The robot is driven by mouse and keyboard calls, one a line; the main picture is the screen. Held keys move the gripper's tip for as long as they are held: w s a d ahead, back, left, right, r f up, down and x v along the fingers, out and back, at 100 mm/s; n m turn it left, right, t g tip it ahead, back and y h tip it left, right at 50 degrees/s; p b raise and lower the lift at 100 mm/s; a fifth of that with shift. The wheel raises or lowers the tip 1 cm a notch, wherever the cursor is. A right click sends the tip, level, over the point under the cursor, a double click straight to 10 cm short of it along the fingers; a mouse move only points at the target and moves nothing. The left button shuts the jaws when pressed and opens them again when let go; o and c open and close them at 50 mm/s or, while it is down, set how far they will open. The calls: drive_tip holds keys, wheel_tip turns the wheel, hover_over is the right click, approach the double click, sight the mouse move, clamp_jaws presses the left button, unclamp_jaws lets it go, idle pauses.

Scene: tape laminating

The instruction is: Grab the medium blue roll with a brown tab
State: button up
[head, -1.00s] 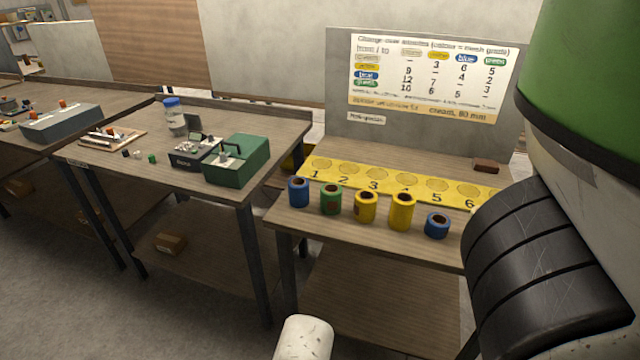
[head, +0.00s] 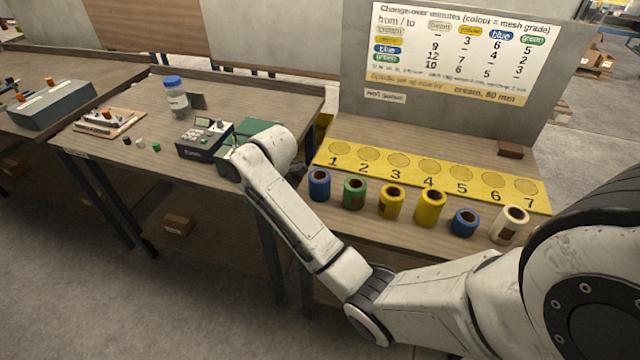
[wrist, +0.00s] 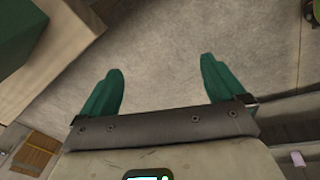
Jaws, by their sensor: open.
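Two blue rolls stand on the right table in the head view. The taller blue roll (head: 319,184) is at the left end of the row, and a shorter blue roll (head: 464,223) is nearer the right end. I cannot make out a brown tab on either at this size. My gripper (wrist: 160,85) is open and empty in the wrist view, its two green fingers wide apart above grey floor. In the head view my arm's end is left of the row, by the green box; the fingers are not clearly visible there.
Green (head: 354,194), yellow (head: 391,203), taller yellow (head: 430,209) and cream (head: 508,226) rolls share the row. Behind it lies a yellow numbered strip (head: 405,176). A green box (head: 262,130), grey device (head: 203,140) and bottle (head: 177,99) stand on the left table.

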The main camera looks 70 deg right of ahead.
drive_tip(key=s+d+r+n+g, duration=0.1)
drive_tip(key=s+d+r+n, duration=0.15)
drive_tip(key=d, duration=0.85)
wheel_tip(320, 180, up, 3)
drive_tip(key=n+g, duration=0.1)
drive_tip(key=n, duration=0.3)
hover_over(320, 169)
drive_tip(key=a, duration=0.3)
drive_tip(key=f, duration=0.3)
drive_tip(key=d+f+b, duration=0.1)
drive_tip(key=shift+s+d+f, duration=0.1)
drive_tip(key=shift+s+f, duration=0.25)
drive_tip(key=shift+s+f+p, duration=0.1)
drive_tip(key=shift+f+p, duration=0.3)
drive_tip(key=shift+f, duration=2.6)
drive_tip(key=c, duration=1.1)
